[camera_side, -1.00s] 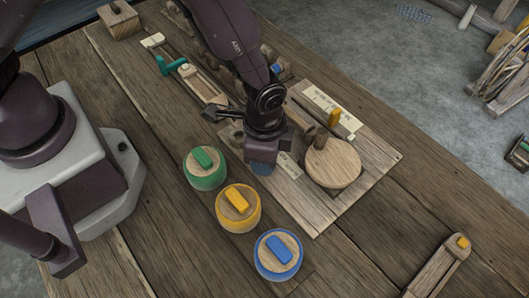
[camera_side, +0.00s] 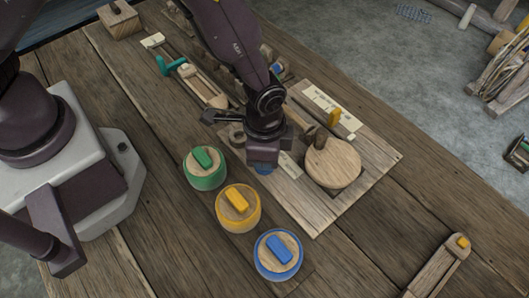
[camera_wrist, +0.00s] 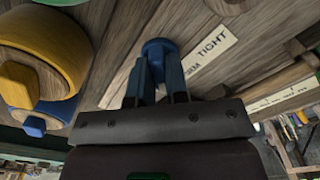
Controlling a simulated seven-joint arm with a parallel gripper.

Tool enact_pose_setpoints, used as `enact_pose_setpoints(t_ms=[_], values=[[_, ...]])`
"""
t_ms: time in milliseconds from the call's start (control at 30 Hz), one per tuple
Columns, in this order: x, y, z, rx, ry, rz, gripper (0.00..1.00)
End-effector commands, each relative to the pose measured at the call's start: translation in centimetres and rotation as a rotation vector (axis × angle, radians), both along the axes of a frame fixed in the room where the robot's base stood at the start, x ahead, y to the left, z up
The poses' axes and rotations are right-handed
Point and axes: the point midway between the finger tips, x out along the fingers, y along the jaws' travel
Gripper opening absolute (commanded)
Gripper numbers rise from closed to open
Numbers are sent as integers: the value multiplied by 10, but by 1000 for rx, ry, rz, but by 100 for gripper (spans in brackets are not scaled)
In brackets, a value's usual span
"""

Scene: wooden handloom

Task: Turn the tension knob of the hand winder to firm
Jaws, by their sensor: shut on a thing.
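The tension knob is a small blue round knob. It shows in the wrist view (camera_wrist: 158,46) between my fingertips and in the side view (camera_side: 263,170) as a sliver under the gripper. My gripper (camera_wrist: 158,68) is shut on it from above; it also shows in the side view (camera_side: 264,162). A pale label (camera_wrist: 205,58) beside the knob reads "TIGHT", with letters "RM" of another word partly hidden by a finger. The knob's pointer mark cannot be made out. The hand winder's board (camera_side: 375,172) carries a round wooden disc (camera_side: 333,165) with a peg.
Green (camera_side: 205,178), yellow (camera_side: 252,217) and blue (camera_side: 294,258) lidded round pots stand in front of the gripper. A yellow-tabbed slider (camera_side: 334,117) lies beyond the disc. A teal-handled tool (camera_side: 170,65) lies at the back left.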

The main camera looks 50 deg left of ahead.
Motion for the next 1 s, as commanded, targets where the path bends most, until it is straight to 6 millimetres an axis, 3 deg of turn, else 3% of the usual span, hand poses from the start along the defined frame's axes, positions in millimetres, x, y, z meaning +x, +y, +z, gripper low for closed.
enact_pose_setpoints(t_ms=[600, 1000], values=[[0, 0, 1, 0, 1, 512, 0], [0, 0, 1, 0, 2, 732, 0]])
